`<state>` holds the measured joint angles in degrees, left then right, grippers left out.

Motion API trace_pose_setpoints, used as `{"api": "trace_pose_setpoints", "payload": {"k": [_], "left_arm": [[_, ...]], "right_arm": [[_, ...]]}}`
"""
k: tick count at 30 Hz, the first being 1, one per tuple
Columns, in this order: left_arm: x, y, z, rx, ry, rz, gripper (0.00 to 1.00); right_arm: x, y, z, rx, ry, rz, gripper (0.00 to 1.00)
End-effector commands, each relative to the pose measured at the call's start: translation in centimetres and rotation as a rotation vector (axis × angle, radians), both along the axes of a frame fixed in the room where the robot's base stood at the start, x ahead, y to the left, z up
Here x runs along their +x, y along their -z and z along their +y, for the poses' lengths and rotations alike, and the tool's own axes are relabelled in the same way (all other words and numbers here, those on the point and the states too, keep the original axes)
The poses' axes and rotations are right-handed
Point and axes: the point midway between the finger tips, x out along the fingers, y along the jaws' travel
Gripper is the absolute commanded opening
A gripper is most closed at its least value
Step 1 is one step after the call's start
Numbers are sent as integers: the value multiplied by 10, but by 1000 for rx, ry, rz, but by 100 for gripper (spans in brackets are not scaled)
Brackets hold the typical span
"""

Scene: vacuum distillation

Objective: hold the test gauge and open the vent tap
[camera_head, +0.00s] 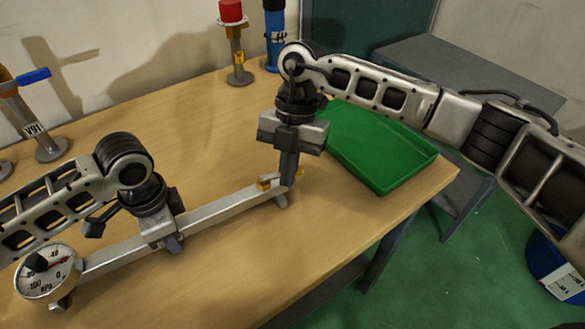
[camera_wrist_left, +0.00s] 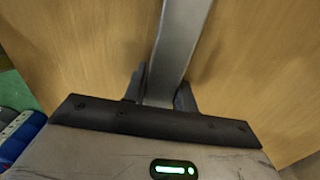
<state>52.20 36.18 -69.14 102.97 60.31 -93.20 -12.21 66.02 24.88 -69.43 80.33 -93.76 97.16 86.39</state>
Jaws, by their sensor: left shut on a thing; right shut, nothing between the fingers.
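The test gauge has a round white dial (camera_head: 48,274) at the left end of a long grey metal bar (camera_head: 222,206), low over the wooden table. My left gripper (camera_head: 172,243) is shut on the bar, between the dial and its far end. The left wrist view shows the bar (camera_wrist_left: 180,45) running between the two dark fingers (camera_wrist_left: 160,92). A small yellow-brass vent tap (camera_head: 266,182) is at the bar's right end. My right gripper (camera_head: 289,182) points down beside the tap, shut and empty. It partly hides the tap, so I cannot tell whether they touch.
A green tray (camera_head: 382,150) lies right of my right gripper. A red-topped valve post (camera_head: 237,55), a blue cylinder (camera_head: 275,35) and a blue-handled post labelled V91 (camera_head: 38,125) stand towards the back and left. The middle of the wooden table (camera_head: 190,130) is clear.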

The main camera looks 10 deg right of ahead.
Motion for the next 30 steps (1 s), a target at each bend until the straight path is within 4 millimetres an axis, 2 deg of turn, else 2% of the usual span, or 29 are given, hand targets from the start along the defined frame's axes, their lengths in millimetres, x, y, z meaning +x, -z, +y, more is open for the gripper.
{"api": "trace_pose_setpoints", "payload": {"k": [4,16,20,24,30], "left_arm": [[1,-1,0,-1,0,-3,0],[1,-1,0,-1,0,-3,0],[1,-1,0,-1,0,-3,0],[1,-1,0,-1,0,-3,0],[1,-1,0,-1,0,-3,0]], "right_arm": [[0,0,6,0,0,0,0],[-4,0,6,1,-2,0,0],[-18,0,5,0,-3,0,0],[-43,0,4,0,-4,1,0],[-24,-44,6,0,1,-5,0]]}}
